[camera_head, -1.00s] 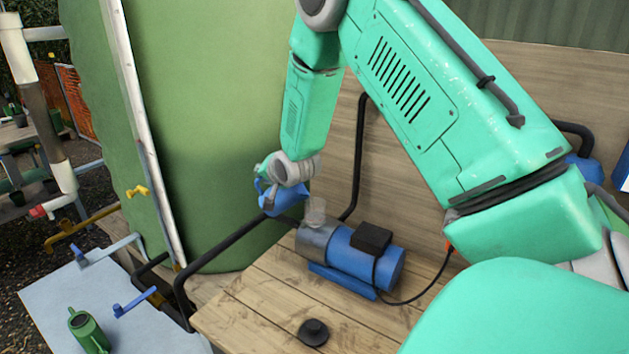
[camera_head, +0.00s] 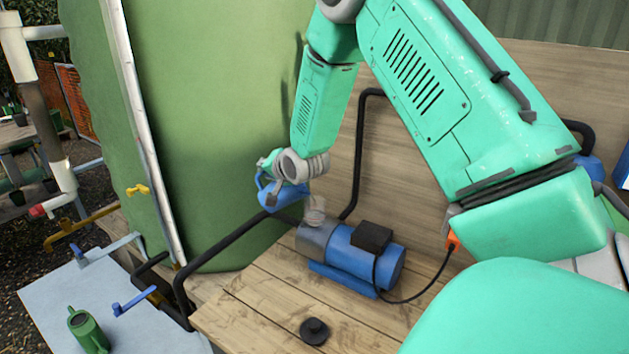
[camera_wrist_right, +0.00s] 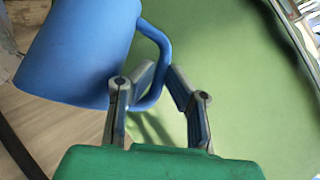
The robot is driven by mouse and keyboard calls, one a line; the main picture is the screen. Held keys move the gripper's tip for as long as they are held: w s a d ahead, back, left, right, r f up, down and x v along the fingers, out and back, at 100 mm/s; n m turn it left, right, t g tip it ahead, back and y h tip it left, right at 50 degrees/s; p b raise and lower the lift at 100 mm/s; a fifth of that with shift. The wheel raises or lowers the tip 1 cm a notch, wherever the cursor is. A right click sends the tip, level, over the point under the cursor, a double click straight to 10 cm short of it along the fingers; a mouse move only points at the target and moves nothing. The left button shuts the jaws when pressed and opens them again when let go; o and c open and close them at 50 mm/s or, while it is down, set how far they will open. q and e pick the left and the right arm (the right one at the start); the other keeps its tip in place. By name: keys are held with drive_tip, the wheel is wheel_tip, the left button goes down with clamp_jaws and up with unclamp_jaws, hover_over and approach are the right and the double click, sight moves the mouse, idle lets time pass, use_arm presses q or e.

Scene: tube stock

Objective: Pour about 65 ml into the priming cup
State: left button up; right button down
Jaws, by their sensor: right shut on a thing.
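My right gripper (camera_head: 267,182) is shut on the handle of a blue jug (camera_head: 289,195). The jug is tilted and held in the air just above and to the left of the priming cup (camera_head: 316,212). The cup is small and clear and stands on top of the pump's grey end (camera_head: 314,240). In the right wrist view the fingers (camera_wrist_right: 160,95) close around the handle, and the jug's blue body (camera_wrist_right: 80,50) shows at upper left. The jug's contents, and the level in the cup, cannot be made out. My left gripper is out of view.
The blue pump (camera_head: 362,262) sits on a wooden bench (camera_head: 265,310) with a black cap (camera_head: 314,331) in front. A black pipe (camera_head: 225,248) runs by a large green tank (camera_head: 215,120). A green watering can (camera_head: 87,330) stands on the grey surface at lower left.

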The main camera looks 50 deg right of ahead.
sight(257, 178)
drive_tip(key=shift+s+d+r, duration=0.15)
drive_tip(key=shift+r, duration=0.15)
idle(0.4)
drive_tip(key=w+f+g+p, duration=0.1)
drive_tip(key=w+a+f+n+h+p, duration=0.1)
drive_tip(key=shift+w+a+f+g+p, duration=0.1)
drive_tip(key=shift+w+a+g+p, duration=0.1)
drive_tip(key=shift+g+p, duration=0.15)
drive_tip(key=shift+w+a+f+n+g, duration=0.1)
drive_tip(key=shift+w+f+n+g, duration=0.1)
drive_tip(key=shift+n+g, duration=0.1)
drive_tip(key=shift+a, duration=0.15)
drive_tip(key=shift+n+g+h, duration=0.6)
drive_tip(key=shift+g, duration=0.35)
drive_tip(key=w+a+f, duration=0.2)
drive_tip(key=w, duration=0.1)
drive_tip(key=shift+r, duration=0.1)
idle(0.6)
